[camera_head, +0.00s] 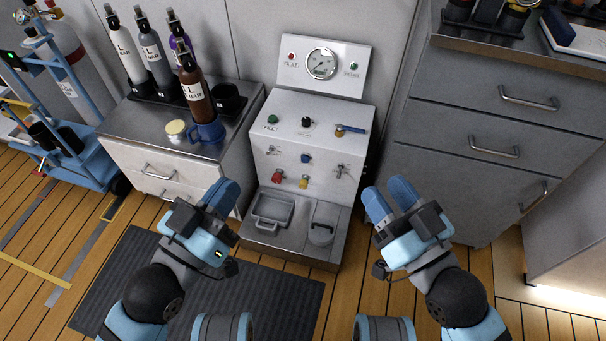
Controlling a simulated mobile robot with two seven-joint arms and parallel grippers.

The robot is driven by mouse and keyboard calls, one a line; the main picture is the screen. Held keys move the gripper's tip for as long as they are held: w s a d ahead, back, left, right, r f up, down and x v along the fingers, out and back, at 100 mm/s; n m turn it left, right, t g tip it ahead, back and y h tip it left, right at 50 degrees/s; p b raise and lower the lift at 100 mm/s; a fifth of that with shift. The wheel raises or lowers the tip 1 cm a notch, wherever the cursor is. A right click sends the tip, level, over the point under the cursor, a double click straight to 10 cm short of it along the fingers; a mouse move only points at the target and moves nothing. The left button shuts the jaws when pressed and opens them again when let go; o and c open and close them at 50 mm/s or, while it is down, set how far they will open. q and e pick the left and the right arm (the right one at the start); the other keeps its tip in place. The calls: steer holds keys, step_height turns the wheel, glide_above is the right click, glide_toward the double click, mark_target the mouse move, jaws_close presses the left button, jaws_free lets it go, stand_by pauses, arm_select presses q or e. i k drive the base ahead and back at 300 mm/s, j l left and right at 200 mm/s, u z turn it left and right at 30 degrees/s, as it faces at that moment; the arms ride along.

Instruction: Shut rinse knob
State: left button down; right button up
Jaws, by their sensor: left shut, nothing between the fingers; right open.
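The white fill panel (325,145) stands in the middle, with a gauge (321,64) on its upright back. Its sloped top carries a green knob (272,119), a black knob (307,121) and a blue-handled lever valve (350,129). Its front carries a blue knob (306,158), a red knob (278,176), a yellow knob (304,182) and a silver tap (342,172). The labels are too small to tell which is the rinse knob. My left gripper (226,191) is shut and empty, left of the panel. My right gripper (388,194) is open and empty, right of it. Neither touches a knob.
A cabinet (150,146) with several bottles stands left. A grey drawer unit (480,130) stands right. A dark mat (130,270) lies on the wooden floor.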

mark_target(303, 184)
steer(key=i+j+z, duration=0.15)
steer(key=j, duration=0.4)
steer(key=j+z, duration=0.15)
steer(key=j, duration=0.45)
steer(key=i+j+z, duration=0.15)
steer(key=j, duration=0.45)
steer(key=i+j+z, duration=0.15)
steer(key=j, duration=0.35)
steer(key=j+z, duration=0.1)
steer(key=j, duration=0.45)
steer(key=i+j, duration=0.2)
steer(key=i, duration=0.15)
steer(key=z, duration=0.05)
